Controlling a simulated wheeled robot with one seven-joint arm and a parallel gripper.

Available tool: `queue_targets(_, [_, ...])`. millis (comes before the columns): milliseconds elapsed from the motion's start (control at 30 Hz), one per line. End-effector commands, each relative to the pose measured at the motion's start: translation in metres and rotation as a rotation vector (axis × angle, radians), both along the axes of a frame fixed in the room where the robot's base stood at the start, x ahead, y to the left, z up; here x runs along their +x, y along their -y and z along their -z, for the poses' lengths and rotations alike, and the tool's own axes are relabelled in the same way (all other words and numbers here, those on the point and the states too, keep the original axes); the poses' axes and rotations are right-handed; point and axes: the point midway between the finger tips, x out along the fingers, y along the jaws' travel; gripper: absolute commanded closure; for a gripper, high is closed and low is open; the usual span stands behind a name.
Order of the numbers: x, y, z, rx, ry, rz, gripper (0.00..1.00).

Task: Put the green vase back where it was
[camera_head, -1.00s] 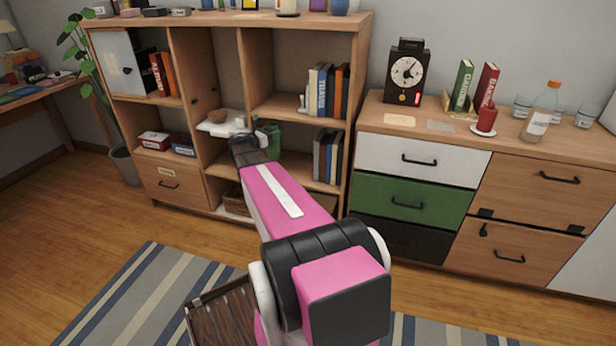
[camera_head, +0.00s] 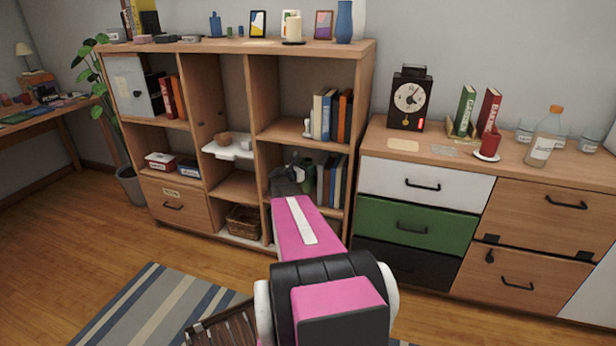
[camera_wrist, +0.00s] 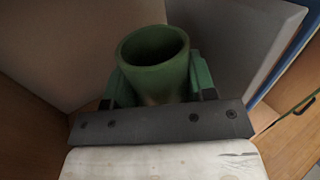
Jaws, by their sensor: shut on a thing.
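The green vase (camera_wrist: 155,62) stands upright between the fingers of my gripper (camera_wrist: 155,90) in the wrist view, its round open mouth facing up. The fingers are shut on it from both sides. In the head view my gripper (camera_head: 290,178) reaches into the shelf unit's lower right compartment, left of a row of books. The vase (camera_head: 307,168) shows there only in part, behind my gripper and arm. I cannot tell whether its base touches the shelf board.
The books (camera_head: 331,182) stand close to the right of the vase. The wooden shelf unit (camera_head: 312,52) has a divider to the left. A white tray (camera_head: 226,152) juts from the middle compartment. A wicker basket (camera_head: 243,221) sits low. The dresser (camera_head: 428,184) is at right.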

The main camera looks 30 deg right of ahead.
Motion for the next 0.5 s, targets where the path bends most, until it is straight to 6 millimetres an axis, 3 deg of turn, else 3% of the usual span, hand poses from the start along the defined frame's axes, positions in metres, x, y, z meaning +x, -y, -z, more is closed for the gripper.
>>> queue_targets(167, [0.000, 0.003, 0.006, -0.002, -0.001, -0.001, 1.00])
queue_targets(500, [0.000, 0.003, 0.041, -0.002, 0.000, -0.001, 1.00])
